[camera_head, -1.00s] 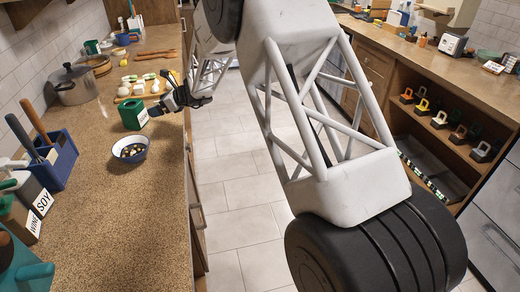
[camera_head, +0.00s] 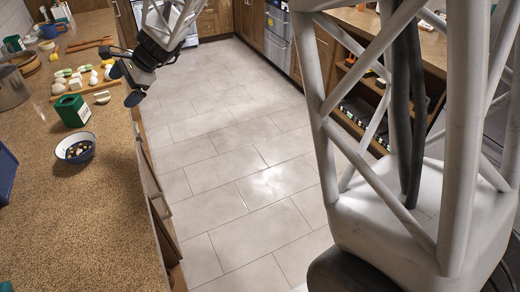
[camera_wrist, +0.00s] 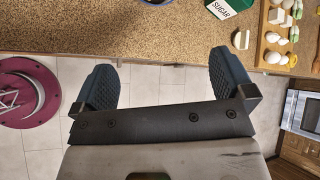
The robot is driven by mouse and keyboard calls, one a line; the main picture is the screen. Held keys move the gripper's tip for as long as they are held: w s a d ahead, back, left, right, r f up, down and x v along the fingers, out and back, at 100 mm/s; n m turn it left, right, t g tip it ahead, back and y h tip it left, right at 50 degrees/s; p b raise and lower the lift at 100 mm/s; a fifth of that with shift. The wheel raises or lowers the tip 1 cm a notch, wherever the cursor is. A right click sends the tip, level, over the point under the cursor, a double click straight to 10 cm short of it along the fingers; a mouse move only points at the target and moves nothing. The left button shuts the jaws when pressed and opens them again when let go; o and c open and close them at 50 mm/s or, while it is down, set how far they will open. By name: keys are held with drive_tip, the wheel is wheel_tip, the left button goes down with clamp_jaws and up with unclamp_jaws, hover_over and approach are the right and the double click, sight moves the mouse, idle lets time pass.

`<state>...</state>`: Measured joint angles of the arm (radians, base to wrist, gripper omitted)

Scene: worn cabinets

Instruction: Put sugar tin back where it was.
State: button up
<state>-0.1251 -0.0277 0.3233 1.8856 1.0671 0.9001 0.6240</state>
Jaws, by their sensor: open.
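The sugar tin (camera_head: 73,111) is a green box with a white label, upright on the speckled left counter, just behind a blue-and-white bowl (camera_head: 75,148). In the wrist view the tin (camera_wrist: 231,8) is cut off by the top edge, with its SUGAR label showing. My gripper (camera_head: 125,85) is open and empty, off the counter's front edge over the floor, to the right of the tin and apart from it. In the wrist view my gripper (camera_wrist: 165,82) has its two dark fingers spread wide, with only counter edge and floor between them.
A board (camera_head: 98,86) with eggs and other food lies behind the tin. A pot (camera_head: 11,88) stands at the left. The near counter (camera_head: 90,225) is bare. The tiled floor (camera_head: 230,160) between the counters is clear. An open shelf stands on the right.

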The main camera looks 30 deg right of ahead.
drive_tip(key=s+d+n+h, duration=0.3)
drive_tip(key=s+d, duration=0.4)
drive_tip(key=s, duration=0.6)
drive_tip(key=s+d+n+h, duration=0.3)
drive_tip(key=s+d+n, duration=0.3)
drive_tip(key=s, duration=0.8)
drive_tip(key=s+d+n+h, duration=0.3)
drive_tip(key=s+d, duration=0.5)
drive_tip(key=s, duration=0.6)
drive_tip(key=shift+d+r+n, duration=0.2)
drive_tip(key=shift+d+n, duration=0.05)
drive_tip(key=shift+n, duration=0.45)
